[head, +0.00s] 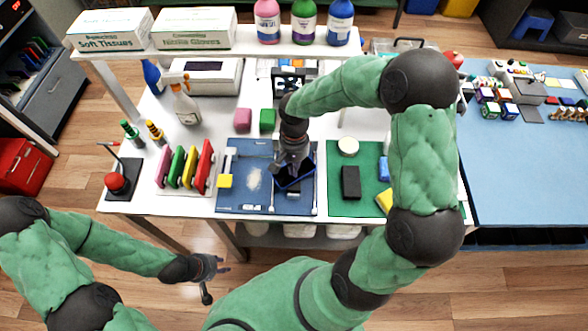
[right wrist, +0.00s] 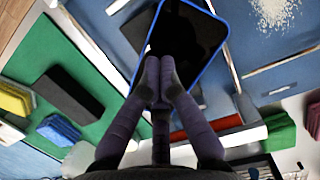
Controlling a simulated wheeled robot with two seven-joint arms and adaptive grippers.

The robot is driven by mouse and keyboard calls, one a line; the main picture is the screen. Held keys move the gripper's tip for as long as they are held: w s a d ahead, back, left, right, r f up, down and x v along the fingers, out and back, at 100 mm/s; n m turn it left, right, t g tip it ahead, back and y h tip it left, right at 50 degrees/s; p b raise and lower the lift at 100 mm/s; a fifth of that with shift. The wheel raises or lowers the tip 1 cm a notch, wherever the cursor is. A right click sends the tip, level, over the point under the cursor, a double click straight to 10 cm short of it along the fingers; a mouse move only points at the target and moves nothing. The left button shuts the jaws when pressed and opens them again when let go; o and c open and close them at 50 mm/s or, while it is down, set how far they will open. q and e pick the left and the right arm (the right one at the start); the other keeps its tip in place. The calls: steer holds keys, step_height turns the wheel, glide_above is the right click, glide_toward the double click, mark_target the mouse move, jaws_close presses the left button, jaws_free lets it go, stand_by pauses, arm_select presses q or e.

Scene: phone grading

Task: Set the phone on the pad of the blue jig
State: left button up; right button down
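The phone (right wrist: 187,40) has a black face and a bright blue rim. In the head view the phone (head: 297,180) is above the right part of a blue work mat (head: 240,198), turned at an angle to it. My right gripper (head: 288,165) reaches down to the phone. In the right wrist view its fingers (right wrist: 160,85) are close together over the phone's near edge and appear shut on it. The contact behind the phone is hidden. The jig's pad is not clearly visible; the phone and hand cover that part of the mat. My left gripper (head: 214,279) is open and empty, in front of the table.
Right of the mat is a green mat (head: 340,207) with a black block (head: 351,182) and yellow and blue blocks. Left stand coloured upright phones in a rack (head: 187,168). Pink and green cubes (head: 243,119) lie behind. A shelf with boxes and bottles spans the back.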

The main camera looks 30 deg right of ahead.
steer(key=shift+r+p, duration=0.7)
steer(key=shift+r, duration=0.15)
steer(key=shift+w+r, duration=0.1)
steer(key=shift+r, duration=0.35)
step_height(320, 180, up, 10)
steer(key=w+d, duration=0.1)
steer(key=shift+w, duration=0.25)
